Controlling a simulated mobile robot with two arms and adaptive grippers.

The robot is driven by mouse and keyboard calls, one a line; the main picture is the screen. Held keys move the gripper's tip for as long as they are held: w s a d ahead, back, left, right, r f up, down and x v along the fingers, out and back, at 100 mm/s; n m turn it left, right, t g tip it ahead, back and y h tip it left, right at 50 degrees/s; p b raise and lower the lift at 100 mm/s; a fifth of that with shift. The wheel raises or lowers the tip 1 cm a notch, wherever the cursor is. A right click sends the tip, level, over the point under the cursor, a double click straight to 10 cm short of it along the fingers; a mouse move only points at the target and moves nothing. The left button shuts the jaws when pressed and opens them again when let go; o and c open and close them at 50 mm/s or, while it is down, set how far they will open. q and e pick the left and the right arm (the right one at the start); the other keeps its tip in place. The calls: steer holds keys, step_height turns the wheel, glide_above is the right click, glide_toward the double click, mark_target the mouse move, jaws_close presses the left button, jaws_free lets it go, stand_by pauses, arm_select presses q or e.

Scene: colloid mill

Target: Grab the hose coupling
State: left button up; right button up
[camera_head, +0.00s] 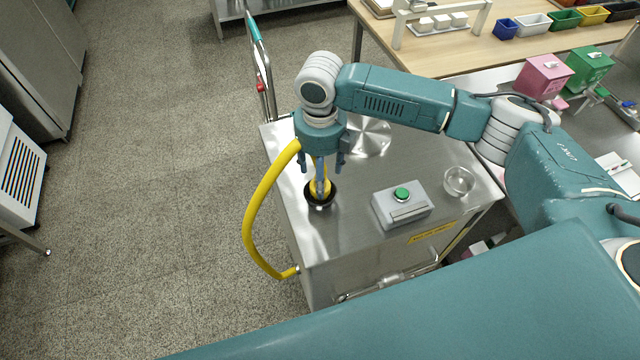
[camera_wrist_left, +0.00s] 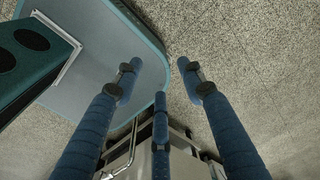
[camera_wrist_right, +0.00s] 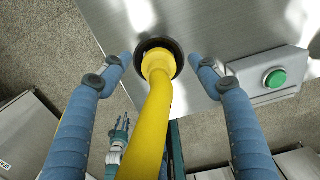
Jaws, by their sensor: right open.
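The yellow hose coupling (camera_head: 324,188) sits in a black ring (camera_head: 320,203) on the steel cart top. It also shows in the right wrist view (camera_wrist_right: 158,64), with the yellow hose (camera_wrist_right: 149,130) running from it toward the camera. In the head view the hose (camera_head: 249,210) loops down to the cart's left side. My right gripper (camera_head: 322,175) points down over the coupling, its blue fingers open on either side of it; I cannot tell whether any finger touches it. My left gripper (camera_wrist_left: 160,75) shows only in its wrist view, with its fingers spread and nothing between them.
A grey box with a green button (camera_head: 401,194) and a clear glass dish (camera_head: 459,182) stand on the cart top (camera_head: 350,232), right of the ring. A wooden table (camera_head: 480,50) with bins is behind. Open floor (camera_head: 150,200) lies to the left.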

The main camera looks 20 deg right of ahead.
step_height(320, 180, down, 3)
steer(key=shift+a+f+p, duration=0.1)
steer(key=shift+f+p, duration=0.05)
steer(key=shift+p, duration=0.25)
steer(key=shift+c, duration=0.2)
steer(key=c, duration=1.3)
arm_select(q)
steer(key=shift+w+d+r, duration=0.1)
steer(key=shift+w+r, duration=0.7)
steer(key=shift+r, duration=0.05)
